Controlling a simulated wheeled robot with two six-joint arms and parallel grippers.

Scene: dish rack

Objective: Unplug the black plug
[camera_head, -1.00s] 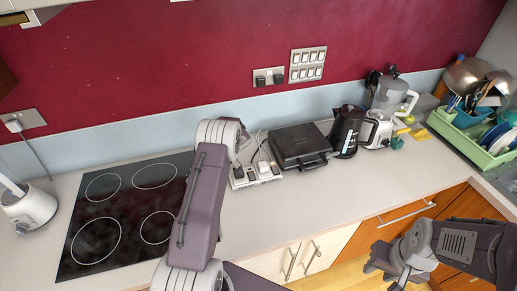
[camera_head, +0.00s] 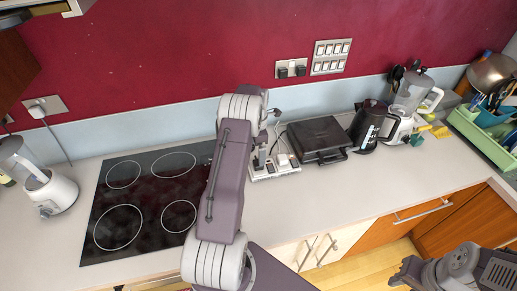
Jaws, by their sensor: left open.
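A white power strip (camera_head: 288,171) lies on the counter between the hob and a black appliance. It holds a white plug (camera_head: 284,160) and dark plugs, including a black plug (camera_head: 270,164) left of the white one. My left arm reaches up the middle of the view and hides the strip's left end. My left gripper (camera_head: 262,152) is open, small and partly hidden behind the arm, at the strip's left part; I cannot tell if it touches a plug. My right gripper (camera_head: 403,272) is at the bottom right, low, away from the counter items.
A black grill-like appliance (camera_head: 318,138) stands right of the strip. A black kettle (camera_head: 367,127), a blender (camera_head: 411,92) and a green dish rack (camera_head: 484,138) stand farther right. The black hob (camera_head: 140,208) is at left. The front counter is clear.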

